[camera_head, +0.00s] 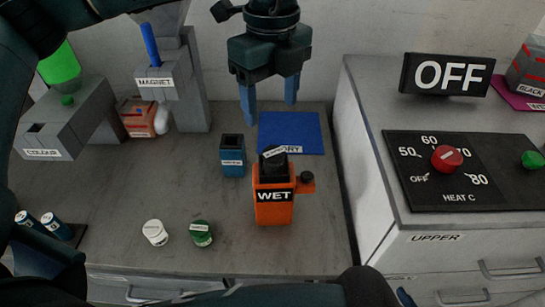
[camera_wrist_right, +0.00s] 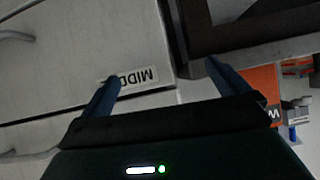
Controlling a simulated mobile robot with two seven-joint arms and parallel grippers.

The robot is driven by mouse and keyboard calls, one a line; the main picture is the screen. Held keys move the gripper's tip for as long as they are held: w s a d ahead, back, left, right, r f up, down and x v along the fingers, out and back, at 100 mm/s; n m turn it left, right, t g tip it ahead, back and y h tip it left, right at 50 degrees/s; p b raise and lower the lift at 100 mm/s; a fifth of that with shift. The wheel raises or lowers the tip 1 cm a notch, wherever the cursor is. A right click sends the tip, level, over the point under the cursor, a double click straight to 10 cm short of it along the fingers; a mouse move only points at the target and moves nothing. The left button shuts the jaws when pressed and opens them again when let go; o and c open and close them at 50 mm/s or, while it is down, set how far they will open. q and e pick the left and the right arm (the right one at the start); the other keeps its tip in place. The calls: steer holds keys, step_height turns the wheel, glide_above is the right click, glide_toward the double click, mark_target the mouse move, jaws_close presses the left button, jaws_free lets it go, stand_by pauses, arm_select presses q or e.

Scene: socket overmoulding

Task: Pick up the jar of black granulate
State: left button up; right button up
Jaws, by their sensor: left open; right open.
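Two small labelled jars, one white (camera_head: 155,232) and one green (camera_head: 201,233), stand near the front of the grey worktop in the head view. A dark piece with a pale label (camera_head: 273,158) sits at the top of the orange WET unit (camera_head: 273,205); I cannot tell whether it is the jar of black granulate. My left gripper (camera_head: 270,103) is open and empty, pointing down above and behind the WET unit. My right gripper (camera_wrist_right: 163,74) is open and empty in the right wrist view, in front of a drawer front labelled MIDD, partly cut off.
A blue container (camera_head: 232,156) and a blue mat (camera_head: 305,134) lie behind the WET unit. The COLOUR (camera_head: 62,135) and MAGNET (camera_head: 170,85) stations stand at left. A cabinet with a HEAT C panel (camera_head: 460,180) and OFF sign (camera_head: 447,75) stands at right.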

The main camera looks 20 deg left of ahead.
mark_target(274, 152)
arm_select(q)
steer(key=f+p, duration=0.1)
steer(key=f, duration=0.7)
steer(key=f+p, duration=0.1)
steer(key=f, duration=0.3)
steer(key=shift+d+p, duration=0.25)
steer(key=shift+p, duration=0.05)
steer(key=shift+c, duration=0.3)
steer(key=c, duration=1)
